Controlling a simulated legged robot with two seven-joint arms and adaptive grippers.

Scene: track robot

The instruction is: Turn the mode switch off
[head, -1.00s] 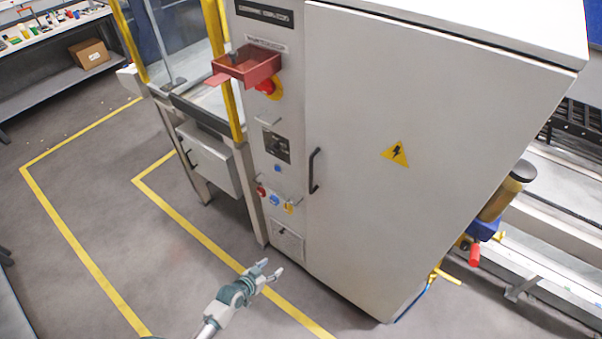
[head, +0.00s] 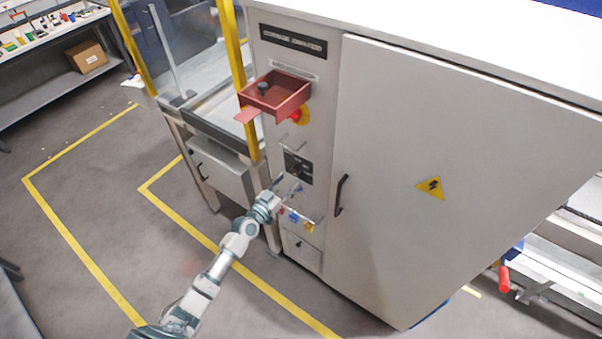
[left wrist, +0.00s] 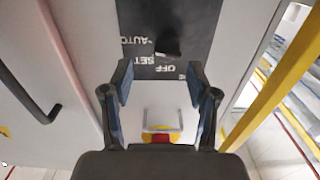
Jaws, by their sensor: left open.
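The mode switch is on a black plate (head: 298,168) on the narrow front of the grey cabinet. In the left wrist view the plate (left wrist: 190,22) carries the white words AUTO, SET and OFF, and a dark knob (left wrist: 168,46) is at its middle. Which word the knob points to is hard to tell. My left gripper (head: 287,186) is at the panel, close to the plate's lower part in the head view. In the left wrist view its two fingers (left wrist: 160,82) are spread and empty, with the plate between and beyond them. My right gripper is not in view.
A red tray (head: 274,96) sticks out above the plate, with a red button (head: 296,115) on yellow beside it. A small handle (left wrist: 161,128) is near the plate. The cabinet door handle (head: 341,195) stands to the right. Yellow guard posts (head: 238,80) rise on the left.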

